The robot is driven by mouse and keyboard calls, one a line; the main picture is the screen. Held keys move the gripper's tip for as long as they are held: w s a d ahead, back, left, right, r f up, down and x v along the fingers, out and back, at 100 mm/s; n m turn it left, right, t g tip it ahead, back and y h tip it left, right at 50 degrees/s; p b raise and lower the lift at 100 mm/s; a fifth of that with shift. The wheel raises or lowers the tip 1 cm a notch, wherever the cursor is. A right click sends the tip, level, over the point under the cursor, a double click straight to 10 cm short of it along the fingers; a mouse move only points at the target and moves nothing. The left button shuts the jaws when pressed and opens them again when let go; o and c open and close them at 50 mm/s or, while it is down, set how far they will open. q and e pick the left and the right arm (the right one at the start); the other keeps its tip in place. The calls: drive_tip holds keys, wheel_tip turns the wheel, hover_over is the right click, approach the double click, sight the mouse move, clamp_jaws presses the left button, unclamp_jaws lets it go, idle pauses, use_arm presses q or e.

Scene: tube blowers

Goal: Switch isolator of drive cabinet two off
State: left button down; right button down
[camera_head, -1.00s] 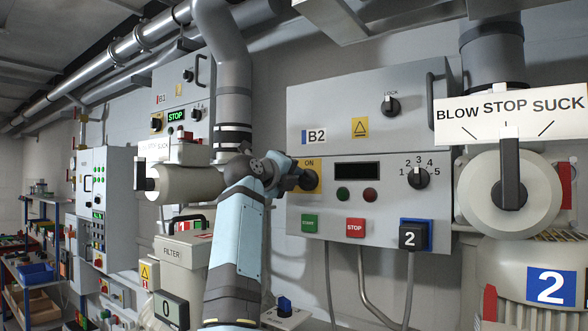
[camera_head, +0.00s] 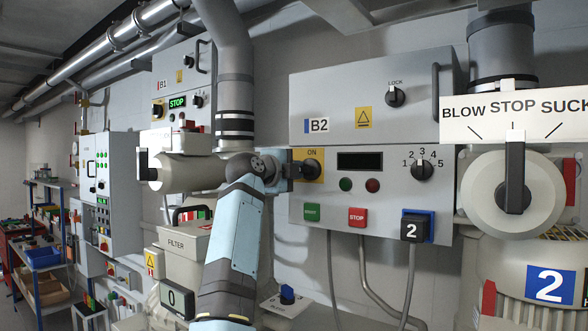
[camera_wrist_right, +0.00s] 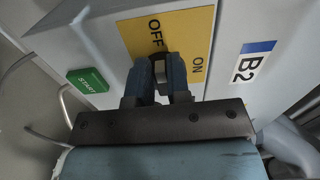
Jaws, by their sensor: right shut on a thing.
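Drive cabinet two, marked B2 (camera_head: 375,110), is the grey wall box in the middle of the head view. Its isolator is a dark knob (camera_head: 314,168) on a yellow plate (camera_head: 309,153), with ON readable above the knob. My right gripper (camera_head: 297,171) reaches the knob from the left. In the right wrist view its dark fingers (camera_wrist_right: 160,73) are closed around the knob, which they mostly hide. The yellow plate (camera_wrist_right: 190,32) there shows OFF at upper left and ON at right. The knob's exact angle is hard to tell. My left gripper is out of view.
Below the isolator are a green START button (camera_head: 312,212) and a red STOP button (camera_head: 357,217). A numbered selector (camera_head: 422,168) and a dark display (camera_head: 360,161) are to the right. A large valve (camera_head: 510,190) stands further right, and a pipe (camera_head: 235,90) rises behind my arm.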

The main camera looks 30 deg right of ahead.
drive_tip(key=c, duration=1.1)
unclamp_jaws()
drive_tip(key=shift+a, duration=0.1)
drive_tip(key=b+v, duration=0.4)
drive_tip(key=v, duration=0.9)
drive_tip(key=shift+s+a, duration=0.2)
drive_tip(key=shift+a, duration=0.1)
